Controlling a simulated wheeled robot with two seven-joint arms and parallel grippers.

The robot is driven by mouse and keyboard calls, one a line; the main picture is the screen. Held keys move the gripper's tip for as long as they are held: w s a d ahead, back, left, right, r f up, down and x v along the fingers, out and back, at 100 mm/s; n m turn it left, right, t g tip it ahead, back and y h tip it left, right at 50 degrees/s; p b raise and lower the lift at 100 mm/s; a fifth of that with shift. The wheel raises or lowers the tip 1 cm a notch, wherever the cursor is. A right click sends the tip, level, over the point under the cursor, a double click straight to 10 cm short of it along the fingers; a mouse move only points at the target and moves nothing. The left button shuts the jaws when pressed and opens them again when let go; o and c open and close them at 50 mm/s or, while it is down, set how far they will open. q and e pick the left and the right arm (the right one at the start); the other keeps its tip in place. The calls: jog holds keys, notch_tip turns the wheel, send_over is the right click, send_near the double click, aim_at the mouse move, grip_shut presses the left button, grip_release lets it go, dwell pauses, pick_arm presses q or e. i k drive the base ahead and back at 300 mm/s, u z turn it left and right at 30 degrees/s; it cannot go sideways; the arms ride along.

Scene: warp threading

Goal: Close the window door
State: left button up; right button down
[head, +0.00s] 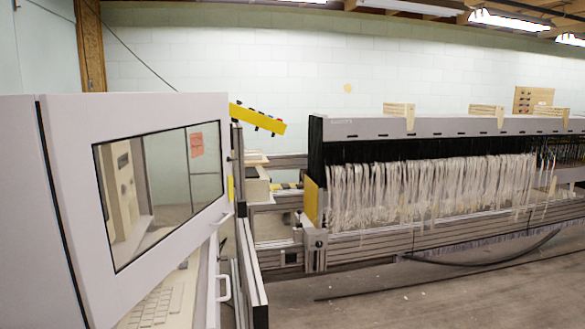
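The window door (70,150) is a pale grey panel with a large dark-edged glass window, filling the left of the head view. A small red-orange notice shows in the glass. The lower right edge of the door slants upward to the right, and a keyboard (155,308) shows below it. A light handle (224,287) stands at the right of the keyboard. I cannot tell exactly how far the door stands from its frame. Neither of my grippers is in view.
A long warp machine (430,128) with many white threads (430,188) stands on the right. A yellow bar (257,118) juts out behind the door. Dark cables lie on the floor (420,305), which is otherwise mostly clear at the front right.

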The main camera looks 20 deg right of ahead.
aim_at(74, 123)
jog(key=z, duration=1.45)
jog(key=i, duration=2.7)
jog(key=u, duration=3.6)
